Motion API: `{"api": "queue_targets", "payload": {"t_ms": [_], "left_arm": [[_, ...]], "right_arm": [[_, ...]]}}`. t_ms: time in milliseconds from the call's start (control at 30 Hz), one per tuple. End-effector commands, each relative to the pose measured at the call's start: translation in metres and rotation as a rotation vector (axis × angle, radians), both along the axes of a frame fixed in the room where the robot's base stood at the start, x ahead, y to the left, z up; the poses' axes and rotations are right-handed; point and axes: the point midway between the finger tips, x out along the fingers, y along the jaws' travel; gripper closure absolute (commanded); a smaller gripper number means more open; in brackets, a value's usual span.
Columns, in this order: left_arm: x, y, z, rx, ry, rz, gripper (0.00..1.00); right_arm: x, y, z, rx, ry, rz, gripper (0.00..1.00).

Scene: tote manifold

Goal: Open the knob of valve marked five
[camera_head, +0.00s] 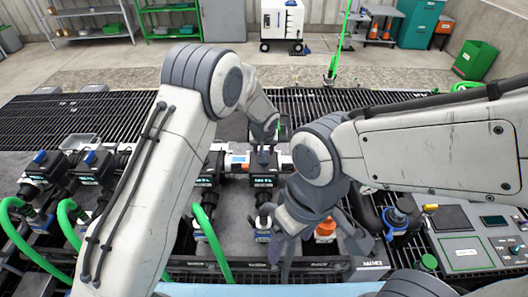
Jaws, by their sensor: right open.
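A row of black valve bodies with small screens stands on the manifold; one (95,168) is at the left and another (264,177) in the middle. I cannot read which valve is marked five. A pale knob (264,217) sits below the middle body, just left of my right gripper. An orange knob (325,229) shows between that gripper's fingers in the picture. My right gripper (318,254) is open, pointing down over the front of the manifold; contact is unclear. My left gripper (264,153) is small and far, over the middle body; its jaws are not clear.
Green hoses (68,222) run at the left front. A blue knob (396,216) and a control panel (464,240) stand at the right. Black grating (60,118) lies behind the manifold.

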Motion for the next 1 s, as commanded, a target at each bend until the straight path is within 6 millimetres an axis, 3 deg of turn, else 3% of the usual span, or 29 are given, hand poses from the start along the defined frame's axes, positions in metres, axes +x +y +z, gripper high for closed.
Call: {"api": "queue_targets", "payload": {"t_ms": [233, 600, 633, 733, 767, 1000], "left_arm": [[0.011, 0.0, -0.027, 0.0, 0.001, 0.001, 0.51], [0.014, 0.0, -0.034, 0.0, 0.001, 0.001, 0.51], [0.014, 0.0, -0.034, 0.0, 0.001, 0.001, 0.55], [0.014, 0.0, -0.034, 0.0, 0.001, 0.001, 0.93], [0.014, 0.0, -0.034, 0.0, 0.001, 0.001, 1.0], [0.014, 0.0, -0.034, -0.001, 0.0, 0.005, 1.0]], "right_arm": [[0.0, 0.0, 0.01, 0.0, 0.0, -0.001, 0.18], [0.0, 0.0, 0.01, 0.0, 0.0, -0.001, 0.18], [0.0, 0.0, 0.01, 0.0, 0.0, -0.001, 0.18], [0.0, 0.0, 0.01, 0.0, 0.0, -0.001, 0.18], [0.0, 0.0, 0.01, 0.0, 0.0, -0.001, 0.18], [0.0, 0.0, 0.008, 0.0, 0.0, 0.0, 0.18]]}}
